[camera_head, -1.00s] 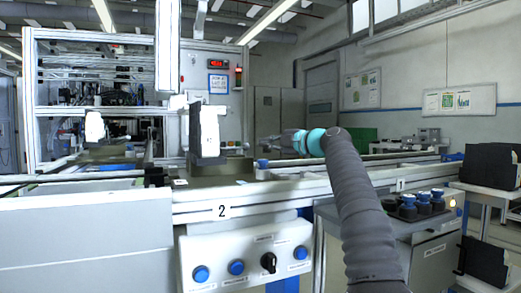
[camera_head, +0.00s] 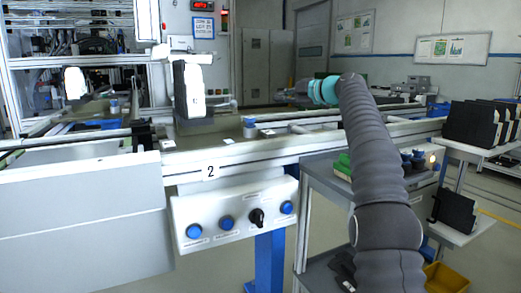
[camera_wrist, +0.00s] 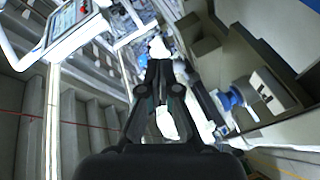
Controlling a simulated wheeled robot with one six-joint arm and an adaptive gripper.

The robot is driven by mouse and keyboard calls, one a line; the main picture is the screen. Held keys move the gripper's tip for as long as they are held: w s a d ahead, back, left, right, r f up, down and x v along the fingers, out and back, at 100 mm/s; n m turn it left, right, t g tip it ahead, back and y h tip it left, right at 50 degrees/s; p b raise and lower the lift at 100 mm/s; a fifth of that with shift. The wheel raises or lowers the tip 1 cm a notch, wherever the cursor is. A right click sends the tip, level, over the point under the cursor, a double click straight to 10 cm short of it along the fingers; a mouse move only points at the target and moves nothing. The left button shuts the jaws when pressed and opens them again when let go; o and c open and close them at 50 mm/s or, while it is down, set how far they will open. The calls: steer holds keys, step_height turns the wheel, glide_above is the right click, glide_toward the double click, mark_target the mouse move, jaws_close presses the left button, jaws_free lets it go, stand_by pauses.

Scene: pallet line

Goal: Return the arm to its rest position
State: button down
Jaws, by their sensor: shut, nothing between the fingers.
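My arm (camera_head: 375,165) rises from the lower right of the head view, grey and ribbed, with a teal wrist joint (camera_head: 325,91) at its upper end. The arm is bent, its wrist turned left above the far side of the conveyor line. In the wrist view my gripper (camera_wrist: 158,66) is dark, with its two fingers close together and nothing between them. In the head view the fingers are too small to tell clearly.
The conveyor rail with plate 2 (camera_head: 211,171) crosses the head view. A black-and-white upright unit (camera_head: 190,91) stands on the line. Below is a button panel (camera_head: 237,217). At right are a shelf stand with black boxes (camera_head: 471,124) and a yellow bin (camera_head: 445,278).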

steer(key=s+m+h, duration=0.1)
steer(key=s+m, duration=0.1)
steer(key=s, duration=0.1)
steer(key=s+f+m+h, duration=0.1)
steer(key=s+m, duration=0.2)
steer(key=s, duration=0.1)
steer(key=s+f+m+h, duration=0.1)
steer(key=s+m, duration=0.1)
steer(key=s, duration=0.1)
steer(key=shift+s+f+g+h, duration=0.2)
steer(key=shift+s+g+h, duration=0.05)
steer(key=shift+g+h, duration=0.15)
steer(key=s+d+f+m+g+h, duration=0.1)
steer(key=s+f+m, duration=0.4)
steer(key=s+f, duration=0.5)
steer(key=s+d+f+m+g+h, duration=0.1)
steer(key=s+d+f+m+h, duration=0.3)
steer(key=s+f, duration=0.7)
steer(key=s+d+f+m+g+h, duration=0.2)
steer(key=s+f+m, duration=0.4)
steer(key=s, duration=1.6)
step_height(320, 180, down, 4)
steer(key=shift+d+f+m+h, duration=0.2)
steer(key=shift+d+m+h, duration=0.2)
steer(key=shift+d+h, duration=0.2)
steer(key=shift+s, duration=0.1)
